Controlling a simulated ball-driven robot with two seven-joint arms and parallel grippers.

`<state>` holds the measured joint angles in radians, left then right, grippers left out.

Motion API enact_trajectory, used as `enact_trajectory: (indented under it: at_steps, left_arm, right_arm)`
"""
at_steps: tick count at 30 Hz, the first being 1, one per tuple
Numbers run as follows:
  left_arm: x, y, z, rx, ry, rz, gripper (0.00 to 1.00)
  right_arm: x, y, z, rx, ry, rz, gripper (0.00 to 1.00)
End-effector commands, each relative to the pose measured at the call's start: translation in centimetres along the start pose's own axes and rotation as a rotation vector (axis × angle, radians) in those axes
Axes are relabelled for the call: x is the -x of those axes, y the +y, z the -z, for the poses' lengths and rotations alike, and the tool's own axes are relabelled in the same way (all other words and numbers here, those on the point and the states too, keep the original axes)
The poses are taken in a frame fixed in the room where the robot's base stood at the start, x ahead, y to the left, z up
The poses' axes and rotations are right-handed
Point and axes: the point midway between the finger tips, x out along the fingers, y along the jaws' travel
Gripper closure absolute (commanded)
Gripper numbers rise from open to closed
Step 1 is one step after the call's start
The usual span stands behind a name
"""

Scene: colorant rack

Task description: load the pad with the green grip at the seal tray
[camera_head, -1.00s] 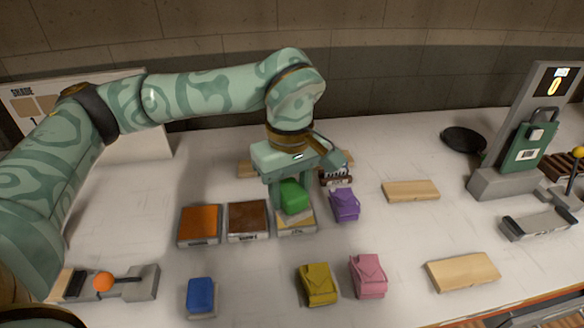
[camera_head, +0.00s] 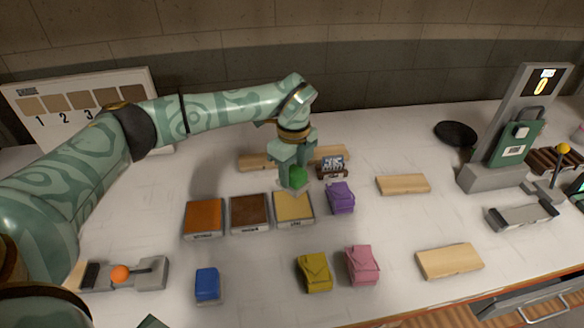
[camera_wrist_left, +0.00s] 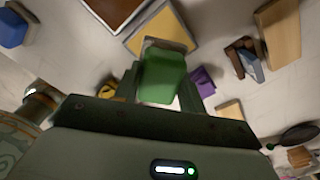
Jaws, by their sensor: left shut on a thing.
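The green grip (camera_head: 297,177) of the pad is held between the fingers of my left gripper (camera_head: 295,180). In the left wrist view the green grip (camera_wrist_left: 163,78) sits between both fingers, with a pale pad edge (camera_wrist_left: 166,44) beyond it. The pad is up at the back edge of the yellow tray (camera_head: 293,208); I cannot tell its exact height. An orange tray (camera_head: 204,217) and a brown tray (camera_head: 249,213) stand to its left. The tray labels are too small to read, so I cannot tell which is the seal tray. My right gripper is not in view.
Blue (camera_head: 207,284), mustard (camera_head: 315,271), pink (camera_head: 362,265) and purple (camera_head: 341,197) blocks stand around the trays. Wooden boards (camera_head: 403,184) lie at the right and back.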

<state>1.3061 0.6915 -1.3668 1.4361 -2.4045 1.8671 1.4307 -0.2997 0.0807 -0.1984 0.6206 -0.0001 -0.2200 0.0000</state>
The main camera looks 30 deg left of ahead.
Motion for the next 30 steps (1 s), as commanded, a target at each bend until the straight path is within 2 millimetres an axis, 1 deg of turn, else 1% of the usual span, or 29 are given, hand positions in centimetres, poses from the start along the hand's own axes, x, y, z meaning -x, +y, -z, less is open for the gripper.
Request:
enact_trajectory:
  at_steps: [3,8,21,25,30]
  left_arm:
    - [-0.3,-0.2,-0.3,0.108,0.0,0.001,0.78]
    - [-1.2,-0.2,-0.3,0.136,0.0,0.001,0.78]
    - [-6.0,-0.2,-0.3,0.132,0.001,-0.002,0.78]
    - [-6.5,-0.2,-0.3,0.132,0.001,-0.001,0.78]
    - [-6.3,-0.1,-0.3,0.132,0.0,0.001,0.78]
  right_arm:
    - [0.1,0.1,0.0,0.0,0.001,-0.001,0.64]
    - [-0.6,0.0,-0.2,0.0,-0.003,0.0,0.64]
    - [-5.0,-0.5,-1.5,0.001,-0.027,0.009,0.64]
    - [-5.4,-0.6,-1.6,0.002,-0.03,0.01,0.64]
    - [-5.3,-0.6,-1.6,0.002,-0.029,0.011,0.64]
